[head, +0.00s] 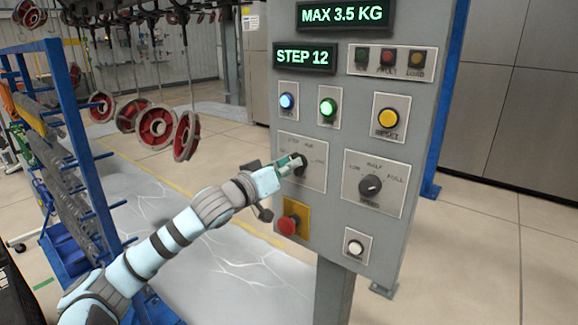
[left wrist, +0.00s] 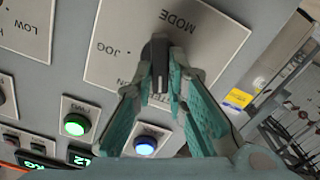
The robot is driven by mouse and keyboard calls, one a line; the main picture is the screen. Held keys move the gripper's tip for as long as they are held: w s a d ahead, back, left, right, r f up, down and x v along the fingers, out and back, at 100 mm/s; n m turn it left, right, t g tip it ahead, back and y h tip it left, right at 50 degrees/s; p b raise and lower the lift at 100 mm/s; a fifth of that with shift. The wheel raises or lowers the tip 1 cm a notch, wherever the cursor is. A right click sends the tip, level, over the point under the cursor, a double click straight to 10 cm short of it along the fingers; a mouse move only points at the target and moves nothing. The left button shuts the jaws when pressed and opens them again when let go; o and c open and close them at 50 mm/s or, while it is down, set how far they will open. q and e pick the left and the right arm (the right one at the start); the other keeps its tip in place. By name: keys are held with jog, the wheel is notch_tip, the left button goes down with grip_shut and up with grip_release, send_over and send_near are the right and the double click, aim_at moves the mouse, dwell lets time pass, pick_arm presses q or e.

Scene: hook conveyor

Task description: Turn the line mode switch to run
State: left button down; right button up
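The mode switch is a dark knob on a light plate (head: 316,180) on the grey control panel, left of the speed knob. In the left wrist view its knob (left wrist: 159,62) stands between my left gripper's fingers, which appear to touch both sides. The word JOG (left wrist: 112,48) and the word MODE show on the plate; the other labels are partly hidden by the fingers. The knob's narrow ridge points down in the left wrist view, but I cannot tell exactly which label it meets. My left gripper (head: 292,164) reaches the switch from the left. My right gripper is not in view.
The panel holds a speed knob (head: 370,186), a red mushroom button (head: 288,225), a white button (head: 355,248), a yellow reset button (head: 388,118), and lit blue and green buttons. Red wheels (head: 156,127) hang on hooks behind. A blue rack (head: 72,130) stands left.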

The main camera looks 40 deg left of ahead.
pick_arm(q)
jog(key=shift+d+r+m+p, duration=0.1)
jog(key=shift+d+m+p, duration=0.05)
jog(key=shift+m+p, duration=2.2)
jog(key=shift+d+m+p, duration=0.1)
jog(key=shift+m+p, duration=1.95)
jog(key=shift+m, duration=0.5)
jog(key=c, duration=1.6)
grip_release()
